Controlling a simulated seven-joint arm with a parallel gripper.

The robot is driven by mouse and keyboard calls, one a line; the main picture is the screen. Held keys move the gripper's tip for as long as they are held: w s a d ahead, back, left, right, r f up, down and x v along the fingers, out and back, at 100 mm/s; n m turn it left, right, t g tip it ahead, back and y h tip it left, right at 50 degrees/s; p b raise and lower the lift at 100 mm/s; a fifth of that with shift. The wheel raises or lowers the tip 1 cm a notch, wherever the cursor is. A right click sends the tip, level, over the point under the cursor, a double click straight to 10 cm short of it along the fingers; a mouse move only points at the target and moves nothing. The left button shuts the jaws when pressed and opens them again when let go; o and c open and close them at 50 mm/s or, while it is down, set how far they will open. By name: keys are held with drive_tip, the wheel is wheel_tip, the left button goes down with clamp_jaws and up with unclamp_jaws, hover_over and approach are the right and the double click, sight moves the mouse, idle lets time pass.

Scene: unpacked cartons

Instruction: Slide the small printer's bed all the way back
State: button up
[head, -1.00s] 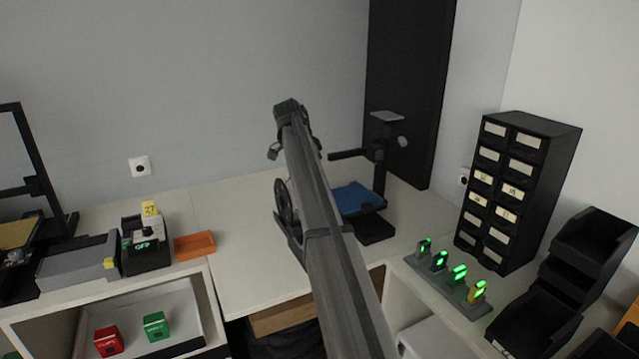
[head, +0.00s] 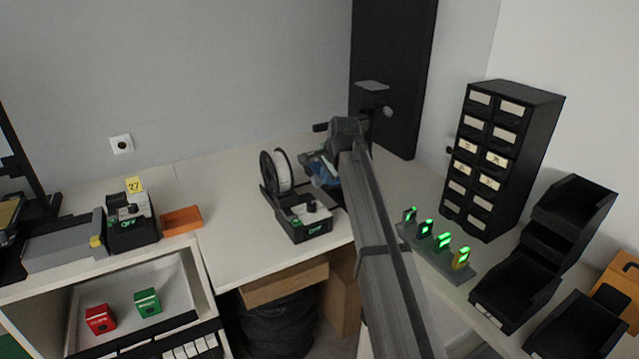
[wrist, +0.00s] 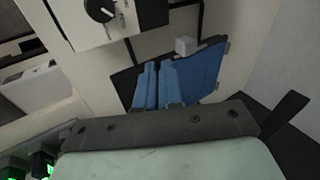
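The small printer stands near the back corner of the bench. Its dark upright (head: 372,100) shows in the head view, but my arm hides most of its base. Its blue bed (wrist: 205,72) shows in the wrist view on a dark base, with a small pale block at its far edge. My gripper (wrist: 160,85) is over or beside the bed; two lighter blue bars close together there look like its fingers. I cannot tell whether they touch the bed or hold anything. In the head view, my arm reaches in from the lower right.
A control box (head: 306,217) with a knob and a white spool (head: 283,171) stand left of the small printer. A rack of green-lit pieces (head: 437,248) and a drawer cabinet (head: 500,155) are to the right.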

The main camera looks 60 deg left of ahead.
sight(314, 179)
drive_tip(key=d+y, duration=0.1)
drive_tip(key=d, duration=0.1)
drive_tip(key=d+y, duration=0.1)
drive_tip(key=d, duration=0.1)
drive_tip(key=w+d+g+y, duration=0.1)
drive_tip(key=d, duration=0.1)
drive_tip(key=shift+w+f+m, duration=0.1)
drive_tip(key=shift+f+m, duration=0.1)
drive_tip(key=shift+m, duration=0.2)
clamp_jaws()
drive_tip(key=x, duration=0.9)
drive_tip(key=shift+w+a, duration=0.1)
drive_tip(key=shift+a, duration=0.4)
drive_tip(key=a, duration=0.3)
drive_tip(key=shift+f, duration=0.15)
drive_tip(key=shift+a, duration=0.55)
drive_tip(key=shift+a, duration=2.15)
drive_tip(key=shift+a+y, duration=0.1)
drive_tip(key=shift+y, duration=0.2)
